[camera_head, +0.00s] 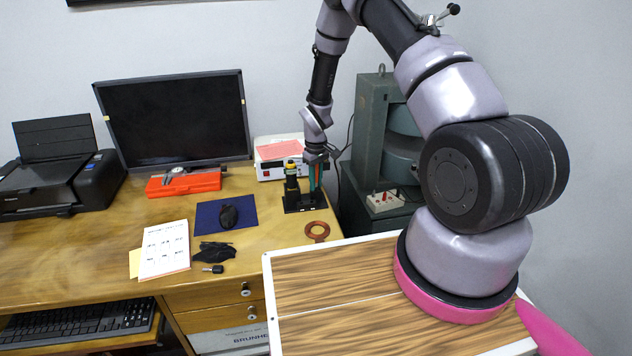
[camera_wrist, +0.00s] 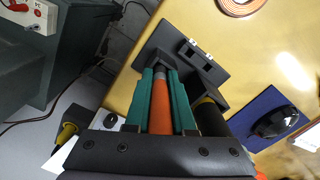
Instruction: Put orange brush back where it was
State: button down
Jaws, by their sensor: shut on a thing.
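The orange brush (camera_wrist: 180,108) is an orange rod with a grey section toward its far end. My gripper (camera_wrist: 168,80) has its teal fingers shut around it. In the head view my gripper (camera_head: 315,172) is over the right part of a black stand (camera_head: 306,204) near the desk's right edge. The stand also shows in the wrist view (camera_wrist: 165,38), where the brush's far end reaches its black arm. I cannot tell whether the brush touches the stand. In the head view the fingers mostly hide the brush.
A dark cylinder with a yellow band (camera_head: 292,182) stands close left of my gripper. A white box (camera_head: 268,171) is behind, a copper ring (camera_head: 317,231) in front. A blue mat (camera_head: 208,218) with a black mouse lies left. A green machine (camera_head: 372,130) stands right.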

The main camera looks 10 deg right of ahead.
jog(key=c, duration=0.8)
grip_release()
jog(key=shift+s+f, duration=0.15)
jog(key=shift+f, duration=0.2)
jog(key=shift+o, duration=0.2)
jog(key=r, duration=1.3)
jog(key=shift+w+r, duration=0.2)
jog(key=shift+r, duration=0.1)
jog(key=s+d+r+m+t, duration=0.2)
jog(key=s+r, duration=0.3)
jog(key=r, duration=0.8)
jog(key=s+d+r+m+t, duration=0.1)
jog(key=s+d+r+m, duration=0.2)
jog(key=r, duration=1)
jog(key=s+r+m+t, duration=0.1)
jog(key=s+r, duration=0.2)
jog(key=s, duration=0.4)
jog(key=s+r+m+t+y, duration=0.1)
jog(key=s+r+m, duration=0.1)
jog(key=s+r, duration=0.2)
jog(key=s+r+m+t+y, duration=0.1)
jog(key=s+r, duration=0.3)
jog(key=s, duration=0.7)
jog(key=shift+d+r+m+t, duration=0.15)
jog(key=shift+d+m+t, duration=0.2)
jog(key=shift+m+t, duration=0.25)
